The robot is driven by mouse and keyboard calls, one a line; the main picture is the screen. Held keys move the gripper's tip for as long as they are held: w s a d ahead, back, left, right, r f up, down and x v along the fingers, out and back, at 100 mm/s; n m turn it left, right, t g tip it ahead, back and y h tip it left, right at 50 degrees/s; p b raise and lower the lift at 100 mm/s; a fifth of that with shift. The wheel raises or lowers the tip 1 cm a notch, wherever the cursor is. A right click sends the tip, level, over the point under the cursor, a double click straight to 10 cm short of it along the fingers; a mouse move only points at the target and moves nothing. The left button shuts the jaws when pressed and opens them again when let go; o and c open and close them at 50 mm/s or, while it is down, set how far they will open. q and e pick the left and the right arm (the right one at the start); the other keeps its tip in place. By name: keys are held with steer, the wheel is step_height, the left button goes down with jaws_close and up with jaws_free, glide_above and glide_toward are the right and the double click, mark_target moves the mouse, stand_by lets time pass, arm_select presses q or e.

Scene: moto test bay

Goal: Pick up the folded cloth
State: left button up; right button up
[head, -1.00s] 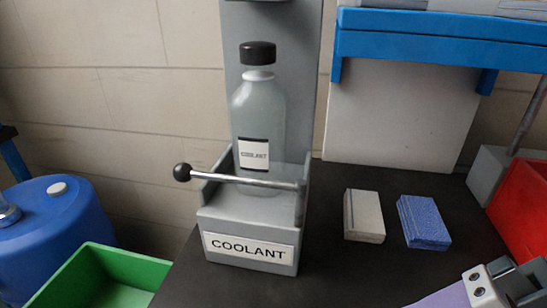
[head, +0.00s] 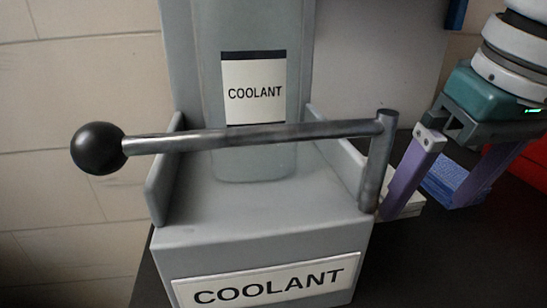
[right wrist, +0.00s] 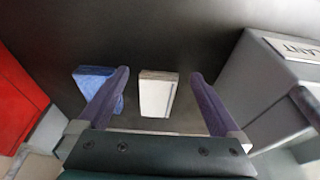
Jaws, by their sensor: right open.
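The blue one (head: 445,175) shows between my right gripper's fingers in the head view. My left gripper is out of view.
A grey coolant stand (head: 265,225) with a bar and black ball knob (head: 98,148) stands close beside the pale cloth. A bottle labelled COOLANT (head: 255,90) is in it. A red bin (right wrist: 20,105) is on the blue cloth's other side. Dark bench (right wrist: 190,30) is clear beyond the cloths.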

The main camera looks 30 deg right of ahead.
steer(key=w, duration=0.2)
steer(key=w+d, duration=0.1)
steer(key=w, duration=0.1)
steer(key=shift+w+d+r, duration=0.1)
steer(key=shift+w+r, duration=0.05)
steer(key=shift+w, duration=0.1)
steer(key=shift+w+d+p, duration=0.2)
steer(key=shift+w, duration=0.4)
steer(key=shift+w+d+p, duration=0.15)
steer(key=shift+w+p, duration=0.05)
steer(key=shift+w, duration=0.35)
steer(key=shift+w+d+f, duration=0.1)
steer(key=shift+w+f, duration=0.2)
steer(key=shift+f, duration=0.25)
steer(key=shift+w+d+f, duration=0.1)
steer(key=shift+w+f, duration=0.2)
steer(key=shift+f, duration=0.2)
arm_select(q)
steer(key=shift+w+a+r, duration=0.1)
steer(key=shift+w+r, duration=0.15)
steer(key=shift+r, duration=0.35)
arm_select(e)
steer(key=shift+w+f, duration=0.1)
steer(key=shift+f, duration=0.35)
steer(key=c, duration=1.1)
steer(key=shift+r, duration=0.15)
